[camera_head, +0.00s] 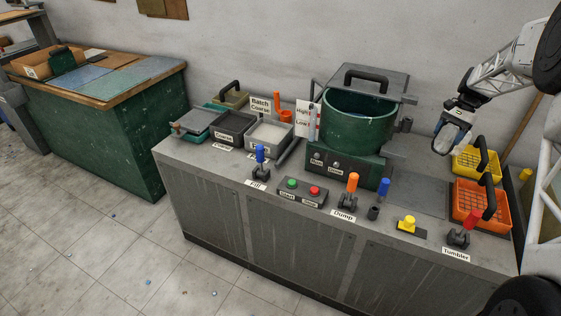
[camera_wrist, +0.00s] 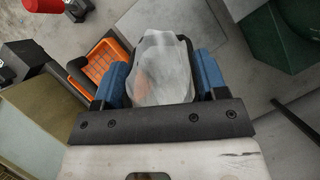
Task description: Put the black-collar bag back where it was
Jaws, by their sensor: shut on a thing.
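My gripper (camera_head: 456,134) is in the air above the right end of the grey bench, close to the wall side. It is shut on a pale, translucent bag (camera_wrist: 163,62). In the wrist view the bag sits between the blue fingers of my gripper (camera_wrist: 160,82).
A yellow basket (camera_head: 466,165) and an orange basket (camera_head: 468,208) with dark handles stand at the bench's right end. A green drum (camera_head: 350,125) stands to the left. Coloured levers line the front. A flat grey area (camera_head: 425,190) beside the baskets is clear.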

